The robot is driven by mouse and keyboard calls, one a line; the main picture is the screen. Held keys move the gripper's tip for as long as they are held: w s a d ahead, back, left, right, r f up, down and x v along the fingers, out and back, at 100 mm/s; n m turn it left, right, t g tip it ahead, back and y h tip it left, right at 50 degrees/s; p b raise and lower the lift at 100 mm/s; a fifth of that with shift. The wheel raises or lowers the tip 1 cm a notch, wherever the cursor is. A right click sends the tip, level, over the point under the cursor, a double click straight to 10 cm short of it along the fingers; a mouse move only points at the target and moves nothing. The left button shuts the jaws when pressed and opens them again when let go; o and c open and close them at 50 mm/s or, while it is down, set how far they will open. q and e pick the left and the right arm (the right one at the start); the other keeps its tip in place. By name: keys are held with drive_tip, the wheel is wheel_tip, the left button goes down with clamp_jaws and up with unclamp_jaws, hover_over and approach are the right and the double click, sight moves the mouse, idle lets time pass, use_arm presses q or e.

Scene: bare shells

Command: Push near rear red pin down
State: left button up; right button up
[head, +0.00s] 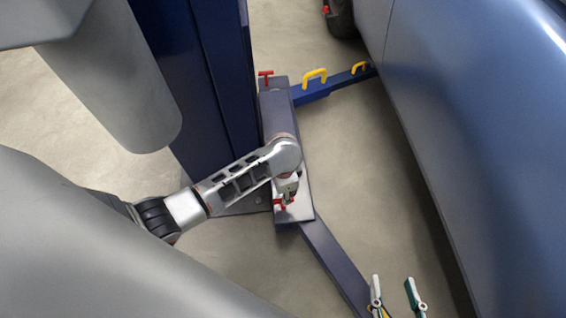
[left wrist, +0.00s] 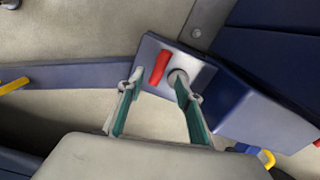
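The near red pin (head: 279,204) shows as a red T-shaped handle at the near end of the blue carriage, partly hidden by my left gripper (head: 288,188). In the left wrist view the red pin (left wrist: 160,67) lies between and beyond the fingertips of my left gripper (left wrist: 161,82). Those fingers are apart with nothing between their pads, and I cannot tell whether they touch the pin. A second red pin (head: 265,74) stands at the carriage's far end. My right gripper (head: 395,288) is open and empty at the bottom right, away from the pins.
The blue lift column (head: 200,80) stands left of the carriage. A near lift arm (head: 335,265) runs to the lower right. A far arm (head: 315,94) carries yellow handles (head: 315,76). A blue car (head: 480,110) fills the right side. Bare floor (head: 365,180) lies between.

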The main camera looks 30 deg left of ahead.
use_arm(q)
drive_tip(key=shift+r, duration=1.4)
